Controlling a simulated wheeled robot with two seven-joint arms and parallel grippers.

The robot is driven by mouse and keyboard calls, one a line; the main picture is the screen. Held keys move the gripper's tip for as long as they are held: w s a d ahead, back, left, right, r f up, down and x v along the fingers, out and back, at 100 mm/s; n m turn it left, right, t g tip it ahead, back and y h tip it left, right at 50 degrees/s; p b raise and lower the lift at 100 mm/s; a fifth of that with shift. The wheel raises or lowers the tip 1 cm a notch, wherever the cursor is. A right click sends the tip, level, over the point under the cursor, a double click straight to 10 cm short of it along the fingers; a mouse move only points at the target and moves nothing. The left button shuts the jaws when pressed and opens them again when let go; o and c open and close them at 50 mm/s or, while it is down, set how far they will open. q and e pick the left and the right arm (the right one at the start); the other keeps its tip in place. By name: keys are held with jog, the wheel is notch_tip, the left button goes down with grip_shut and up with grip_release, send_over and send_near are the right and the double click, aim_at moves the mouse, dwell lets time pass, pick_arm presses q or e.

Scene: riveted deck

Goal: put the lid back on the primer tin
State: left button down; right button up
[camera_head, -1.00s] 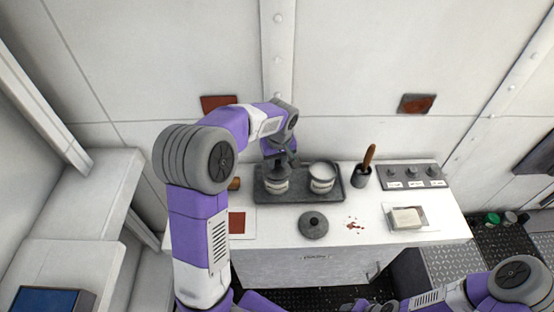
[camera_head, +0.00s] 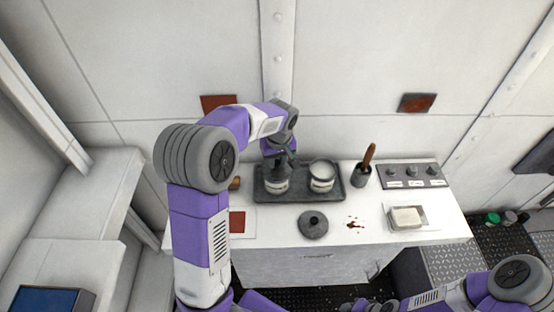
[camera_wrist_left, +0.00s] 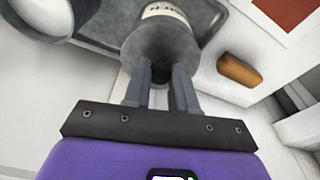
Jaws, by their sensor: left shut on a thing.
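My left gripper (camera_head: 280,160) is shut on the knob of a dark grey lid (camera_wrist_left: 160,50), pointing down over the left tin (camera_head: 276,186) on the tray. The lid sits at the tin's top; whether it is fully seated I cannot tell. The tin's label shows partly in the left wrist view (camera_wrist_left: 165,10), too little to read. A second tin (camera_head: 322,186) stands open to its right, with pale contents. Another dark lid (camera_head: 313,226) with a knob lies on the counter in front of the tray. My right gripper is out of view.
The dark tray (camera_head: 335,196) holds both tins. A brush in a dark cup (camera_head: 361,177), a knob panel (camera_head: 413,177), a pale block on a dish (camera_head: 407,217) and red spots (camera_head: 354,223) are to the right. A brown block (camera_wrist_left: 240,70) lies left of the tray.

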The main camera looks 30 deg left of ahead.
pick_arm(q)
jog(key=shift+c, duration=1.8)
grip_release()
jog(key=shift+r+p, duration=2.8)
jog(key=shift+r, duration=0.75)
jog(key=shift+c, duration=0.3)
grip_shut()
